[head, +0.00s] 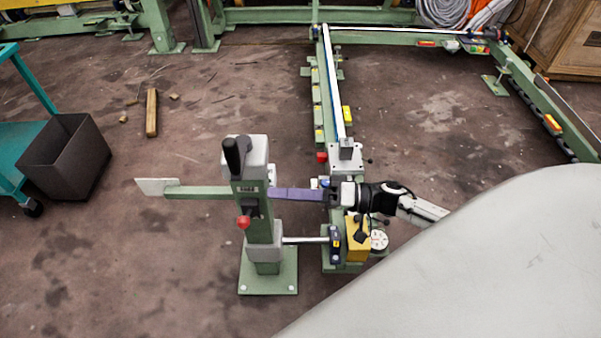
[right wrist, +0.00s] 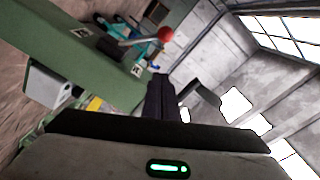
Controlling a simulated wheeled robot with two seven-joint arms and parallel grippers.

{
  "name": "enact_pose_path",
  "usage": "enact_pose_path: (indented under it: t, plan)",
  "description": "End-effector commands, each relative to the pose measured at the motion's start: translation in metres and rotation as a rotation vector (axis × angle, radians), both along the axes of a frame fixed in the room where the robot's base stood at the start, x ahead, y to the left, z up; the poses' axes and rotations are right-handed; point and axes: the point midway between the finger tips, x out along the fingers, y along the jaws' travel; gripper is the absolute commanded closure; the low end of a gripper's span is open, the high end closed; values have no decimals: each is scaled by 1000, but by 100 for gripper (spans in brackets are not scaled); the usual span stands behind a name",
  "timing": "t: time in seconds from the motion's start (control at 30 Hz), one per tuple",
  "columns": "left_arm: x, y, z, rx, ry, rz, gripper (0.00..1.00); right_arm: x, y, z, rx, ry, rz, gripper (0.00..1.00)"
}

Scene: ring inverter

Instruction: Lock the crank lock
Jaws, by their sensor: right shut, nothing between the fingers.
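A green post (head: 260,225) stands upright on a square base plate on the floor in the head view. A black crank handle (head: 235,158) is at its top. A small lever with a red knob (head: 243,222) is on the post below it. In the right wrist view the red knob (right wrist: 165,34) sits on a metal rod beside the green beam. My right gripper (head: 275,193) comes from the right, its fingers shut and empty close to the post. In the wrist view its dark fingers (right wrist: 160,85) are below the knob, apart from it. My left gripper is not in view.
A green arm with a pale plate (head: 156,186) sticks out left of the post. A yellow block (head: 357,240) and a green rail frame (head: 328,100) stand to the right. A dark bin (head: 62,158) is at far left. The floor between is mostly clear.

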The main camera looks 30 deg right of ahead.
Motion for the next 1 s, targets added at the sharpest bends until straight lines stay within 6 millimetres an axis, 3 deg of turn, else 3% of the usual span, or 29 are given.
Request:
enact_pose_path:
  t: [0.17,0.4,0.6,1.0]
  plan:
    - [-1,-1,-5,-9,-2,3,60,23,30,1,3,-4,-1,100]
    - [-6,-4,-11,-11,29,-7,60,3,51,-16,2,1,0,100]
    - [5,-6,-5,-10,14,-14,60,0,55,-18,0,0,-1,100]
    - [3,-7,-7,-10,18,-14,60,0,59,-19,-6,-9,7,100]
